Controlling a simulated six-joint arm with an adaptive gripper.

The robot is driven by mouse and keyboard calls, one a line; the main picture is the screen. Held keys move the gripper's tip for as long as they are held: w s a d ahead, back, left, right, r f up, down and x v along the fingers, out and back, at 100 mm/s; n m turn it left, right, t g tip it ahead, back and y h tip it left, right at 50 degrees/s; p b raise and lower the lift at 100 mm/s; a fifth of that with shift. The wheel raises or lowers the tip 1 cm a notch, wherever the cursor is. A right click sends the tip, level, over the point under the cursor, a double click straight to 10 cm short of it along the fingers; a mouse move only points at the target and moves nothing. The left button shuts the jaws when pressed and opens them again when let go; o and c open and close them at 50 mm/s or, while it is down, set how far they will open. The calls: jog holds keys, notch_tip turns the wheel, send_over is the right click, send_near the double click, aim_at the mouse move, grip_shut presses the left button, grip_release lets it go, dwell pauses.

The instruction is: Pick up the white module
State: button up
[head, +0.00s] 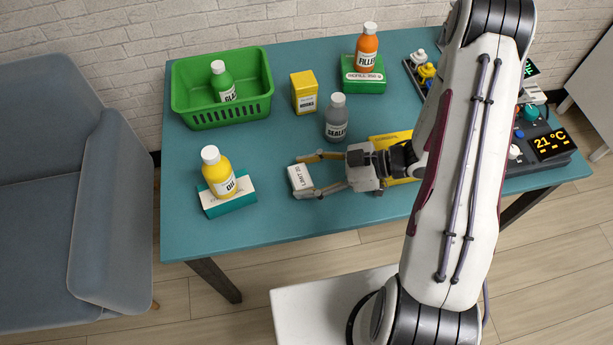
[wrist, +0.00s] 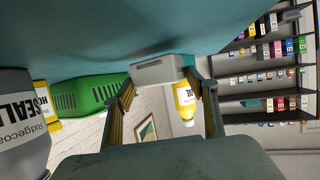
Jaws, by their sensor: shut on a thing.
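The white module (head: 299,181) is a small white block with dark print on its side, at the middle front of the teal table. My gripper (head: 303,177) reaches in from the right and is shut on it, one finger on its far side and one on its near side. In the wrist view the module (wrist: 158,71) sits between the fingertips of my gripper (wrist: 166,88), close to the table surface. I cannot tell whether it touches the table.
A yellow bottle (head: 216,172) stands on a teal-and-white box (head: 228,199) to the left. A grey bottle (head: 336,118) stands close behind my gripper. Behind are a green basket (head: 195,118), a yellow box (head: 304,92) and an orange bottle (head: 367,48).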

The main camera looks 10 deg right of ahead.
aim_at(307, 176)
jog(key=shift+r, duration=4.25)
